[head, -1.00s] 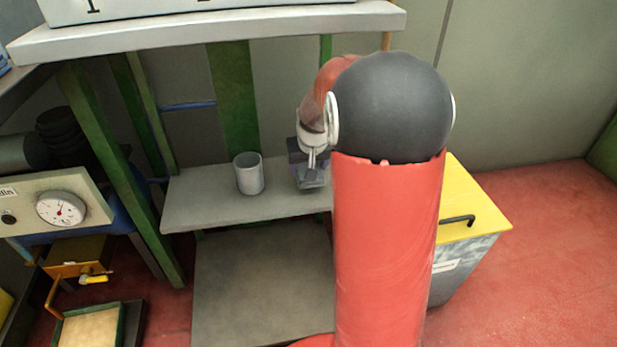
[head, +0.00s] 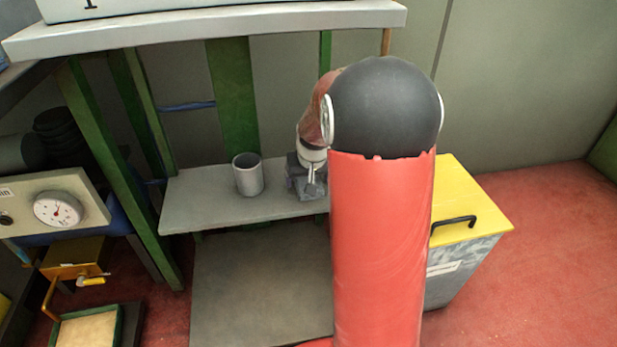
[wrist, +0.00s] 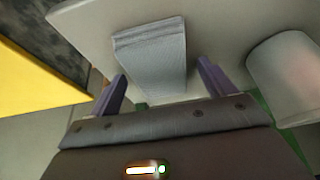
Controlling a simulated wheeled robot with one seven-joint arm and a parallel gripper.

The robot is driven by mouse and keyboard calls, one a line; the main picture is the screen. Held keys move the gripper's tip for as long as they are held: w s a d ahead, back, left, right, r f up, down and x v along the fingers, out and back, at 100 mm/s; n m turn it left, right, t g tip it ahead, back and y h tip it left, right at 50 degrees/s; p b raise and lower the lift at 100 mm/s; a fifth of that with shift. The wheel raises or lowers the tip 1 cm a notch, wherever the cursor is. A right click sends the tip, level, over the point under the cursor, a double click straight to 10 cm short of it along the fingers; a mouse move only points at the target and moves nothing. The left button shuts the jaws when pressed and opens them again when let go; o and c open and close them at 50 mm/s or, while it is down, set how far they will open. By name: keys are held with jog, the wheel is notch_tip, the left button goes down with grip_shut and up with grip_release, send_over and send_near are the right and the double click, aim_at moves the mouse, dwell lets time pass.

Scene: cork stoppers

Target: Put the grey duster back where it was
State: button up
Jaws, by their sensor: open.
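A grey block with a ridged end, which looks like the grey duster (wrist: 152,55), rests on the light grey shelf in the wrist view. My gripper (wrist: 162,68) is open, with its two purple fingers on either side of the block's near part and gaps visible at both sides. In the head view my gripper (head: 306,180) is low over the shelf (head: 205,212), right of the mug. There the duster is hard to tell apart from the gripper, and my arm hides the shelf's right end.
A pale grey mug (head: 248,176) stands on the shelf just left of my gripper; it also shows in the wrist view (wrist: 282,75). A bin with a yellow lid (head: 465,205) stands at right. A thick upper shelf (head: 210,30) overhangs. Green posts stand behind and left.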

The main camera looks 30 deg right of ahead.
jog(key=shift+r, duration=0.25)
jog(key=p+v, duration=0.2)
jog(key=v, duration=0.9)
jog(key=s+a+r+n, duration=0.1)
jog(key=s+a+r, duration=0.1)
jog(key=s+a, duration=0.5)
jog(key=s+a+r+n+t+y, duration=0.1)
jog(key=s+a, duration=0.6)
jog(key=s, duration=0.8)
jog(key=shift+r+n, duration=0.6)
jog(key=shift+r, duration=0.3)
jog(key=shift+a+r, duration=0.1)
jog(key=shift+a, duration=0.05)
